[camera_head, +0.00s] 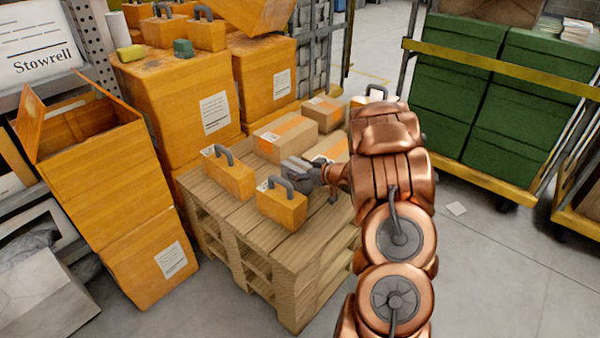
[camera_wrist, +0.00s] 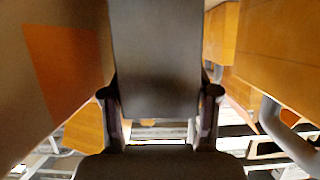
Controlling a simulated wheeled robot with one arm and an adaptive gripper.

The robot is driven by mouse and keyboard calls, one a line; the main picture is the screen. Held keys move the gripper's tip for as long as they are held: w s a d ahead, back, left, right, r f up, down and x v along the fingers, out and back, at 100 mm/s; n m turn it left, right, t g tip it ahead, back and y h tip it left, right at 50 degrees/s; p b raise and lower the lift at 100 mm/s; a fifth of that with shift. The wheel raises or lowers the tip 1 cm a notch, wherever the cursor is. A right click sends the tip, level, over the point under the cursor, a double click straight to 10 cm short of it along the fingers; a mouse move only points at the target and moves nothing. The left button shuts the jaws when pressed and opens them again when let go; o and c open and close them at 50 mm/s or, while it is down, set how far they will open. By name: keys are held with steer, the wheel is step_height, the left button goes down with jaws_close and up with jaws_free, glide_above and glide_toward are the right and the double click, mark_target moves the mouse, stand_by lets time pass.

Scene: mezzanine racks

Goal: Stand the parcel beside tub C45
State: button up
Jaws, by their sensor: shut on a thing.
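My gripper (camera_head: 304,175) is shut on a grey, flat-sided parcel (camera_wrist: 156,60), which fills the middle of the wrist view between the two fingers. In the head view only a small light grey part of it shows by the fingers, over the pallet load. Orange tubs with grey handles stand on the near side of the pallet: one at the left (camera_head: 230,178) and one nearer (camera_head: 282,208). Their label text is too small to read, so I cannot tell which is C45. Whether the parcel touches the pallet is hidden.
A cardboard box (camera_head: 286,138) with orange tape stands behind the gripper, with another box (camera_head: 323,113) beyond. The wooden pallet stack (camera_head: 285,255) has a bare front strip. Large orange crates (camera_head: 190,105) stand left; a cart with green crates (camera_head: 535,75) stands right.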

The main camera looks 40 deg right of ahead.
steer(key=shift+f, duration=0.15)
steer(key=o, duration=1.1)
steer(key=shift+o, duration=0.2)
steer(key=p+v, duration=0.3)
steer(key=v, duration=0.9)
